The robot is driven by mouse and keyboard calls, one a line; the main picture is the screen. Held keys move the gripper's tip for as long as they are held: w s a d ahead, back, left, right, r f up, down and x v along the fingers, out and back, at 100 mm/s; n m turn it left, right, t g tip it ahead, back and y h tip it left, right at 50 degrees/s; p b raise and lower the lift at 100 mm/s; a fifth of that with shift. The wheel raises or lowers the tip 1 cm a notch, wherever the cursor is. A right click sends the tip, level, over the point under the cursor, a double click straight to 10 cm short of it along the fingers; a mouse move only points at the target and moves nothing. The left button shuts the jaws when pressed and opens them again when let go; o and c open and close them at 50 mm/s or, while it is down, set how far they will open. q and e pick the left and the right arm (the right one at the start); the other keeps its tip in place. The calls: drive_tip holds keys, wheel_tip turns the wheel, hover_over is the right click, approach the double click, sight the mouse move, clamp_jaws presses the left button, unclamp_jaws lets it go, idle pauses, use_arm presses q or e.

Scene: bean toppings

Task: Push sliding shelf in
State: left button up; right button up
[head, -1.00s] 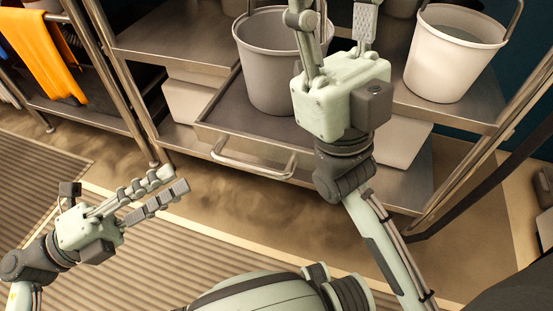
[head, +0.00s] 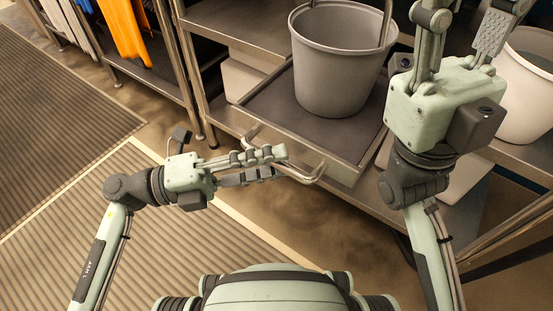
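The sliding shelf (head: 262,106) is a dark tray with a metal rim, pulled out from the rack's middle level. A grey bucket (head: 338,70) stands upright on it. Its bar handle (head: 314,176) is on the front edge. My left gripper (head: 286,164) is at this handle, its fingers pointing right and overlapping the bar in the view. A narrow gap shows between the fingers; I cannot tell if they touch the bar. My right gripper (head: 464,22) is raised in front of the rack, right of the bucket, with its fingers spread apart and the tips near the top edge.
The metal rack (head: 235,32) has shelves above and below the sliding shelf. A pale bucket (head: 522,90) stands at the right, partly behind my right gripper. Orange cloth (head: 124,30) hangs at the left. Ribbed mats (head: 60,110) lie on the floor.

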use_arm(q)
drive_tip(key=shift+d+r, duration=0.1)
drive_tip(key=shift+d, duration=0.4)
drive_tip(key=shift+c, duration=0.3)
clamp_jaws()
